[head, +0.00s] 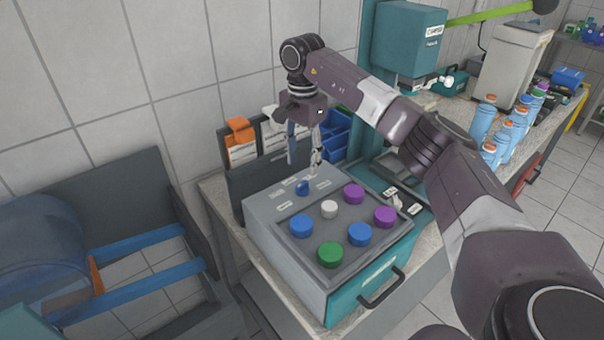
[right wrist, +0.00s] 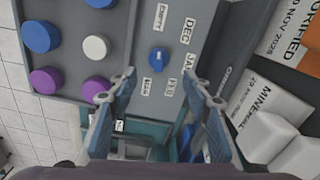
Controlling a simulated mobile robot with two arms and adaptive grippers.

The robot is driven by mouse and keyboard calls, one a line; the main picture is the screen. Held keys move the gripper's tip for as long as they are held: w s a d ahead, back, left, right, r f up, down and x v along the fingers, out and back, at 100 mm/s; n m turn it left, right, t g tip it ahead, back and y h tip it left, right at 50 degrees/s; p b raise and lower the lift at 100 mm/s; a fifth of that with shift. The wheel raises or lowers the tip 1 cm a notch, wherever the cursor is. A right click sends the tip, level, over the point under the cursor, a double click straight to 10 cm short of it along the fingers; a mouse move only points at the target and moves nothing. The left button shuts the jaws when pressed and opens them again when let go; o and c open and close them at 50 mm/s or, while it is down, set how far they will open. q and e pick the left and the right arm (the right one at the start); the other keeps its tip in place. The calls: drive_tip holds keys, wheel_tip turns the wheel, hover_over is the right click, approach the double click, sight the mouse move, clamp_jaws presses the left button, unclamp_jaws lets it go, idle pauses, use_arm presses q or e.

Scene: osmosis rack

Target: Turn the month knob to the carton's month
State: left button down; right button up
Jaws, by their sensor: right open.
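The month knob (head: 302,187) is a small blue knob on the grey sloping panel of the box. In the right wrist view the knob (right wrist: 158,60) has labels around it, among them DEC, JAN and FEB; I cannot tell where it points. My right gripper (head: 304,165) is open over the knob, its fingers pointing down. In the wrist view its fingertips (right wrist: 157,80) lie either side of the knob, apart from it. A white carton marked MINERAL (right wrist: 262,105) has a date line too small to read. Another carton face (right wrist: 290,32) reads 10 NOV 2028.
The grey box (head: 270,224) has several coloured caps in its top, including a green cap (head: 330,255) and a white cap (head: 329,209). An orange-topped carton (head: 240,140) stands in the dark holder behind. Blue bottles (head: 484,118) stand along the counter at right.

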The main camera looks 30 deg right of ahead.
sight(302, 183)
drive_tip(key=shift+s+a+f+p, duration=0.2)
drive_tip(key=shift+s+f+p, duration=0.05)
drive_tip(key=shift+f, duration=0.25)
drive_tip(key=shift+s+a+f+p, duration=0.2)
drive_tip(key=shift+s+f, duration=0.05)
drive_tip(key=shift+f, duration=0.25)
wheel_tip(302, 183, down, 3)
drive_tip(key=shift+w+r+p, duration=0.1)
drive_tip(key=shift+p, duration=0.3)
drive_tip(key=shift+w+d+f, duration=0.1)
drive_tip(key=shift+f, duration=0.35)
drive_tip(key=shift+w+d+f, duration=0.1)
drive_tip(key=shift+f, duration=0.3)
drive_tip(key=shift+s+a, duration=0.1)
drive_tip(key=shift+f, duration=0.1)
drive_tip(key=c, duration=0.9)
use_arm(q)
drive_tip(key=s+r, duration=0.1)
drive_tip(key=s+a+r, duration=0.1)
drive_tip(key=s, duration=0.1)
drive_tip(key=shift+a, duration=0.15)
use_arm(e)
drive_tip(key=shift+c, duration=1.3)
